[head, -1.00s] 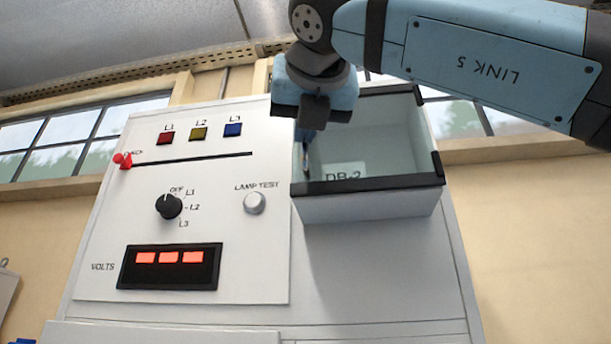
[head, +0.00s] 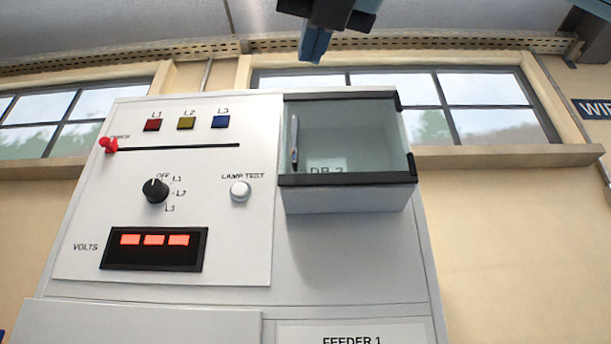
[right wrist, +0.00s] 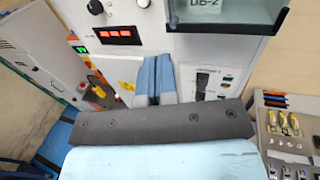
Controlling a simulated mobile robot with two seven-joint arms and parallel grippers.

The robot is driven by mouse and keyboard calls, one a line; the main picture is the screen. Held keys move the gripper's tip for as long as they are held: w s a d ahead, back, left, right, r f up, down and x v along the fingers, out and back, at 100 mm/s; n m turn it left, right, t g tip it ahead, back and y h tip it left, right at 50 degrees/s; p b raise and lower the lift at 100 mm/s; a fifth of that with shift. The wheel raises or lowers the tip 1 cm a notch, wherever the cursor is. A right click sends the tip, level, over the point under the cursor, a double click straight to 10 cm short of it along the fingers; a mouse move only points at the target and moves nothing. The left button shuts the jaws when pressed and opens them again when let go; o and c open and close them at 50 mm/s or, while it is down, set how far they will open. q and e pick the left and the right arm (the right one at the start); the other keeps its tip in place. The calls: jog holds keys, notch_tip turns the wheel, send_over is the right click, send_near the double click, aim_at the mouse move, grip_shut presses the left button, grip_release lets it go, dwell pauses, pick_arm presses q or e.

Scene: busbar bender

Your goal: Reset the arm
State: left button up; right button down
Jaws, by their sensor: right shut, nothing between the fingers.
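My right gripper (head: 314,45) shows at the top of the head view, above the clear-fronted box (head: 347,180) on the cabinet and apart from it. Its blue fingers are together and empty; they also show closed in the right wrist view (right wrist: 155,80). My left gripper is in neither view.
The white cabinet panel (head: 100,240) carries a red slider knob (head: 108,145), a rotary switch (head: 155,190), a lamp test button (head: 240,191) and a lit volts display (head: 154,249). In the right wrist view, a board with several parts (right wrist: 285,125) stands at the right.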

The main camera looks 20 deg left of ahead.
jog(key=shift+s+d, duration=0.1)
jog(key=shift+s, duration=0.15)
jog(key=shift+w, duration=0.1)
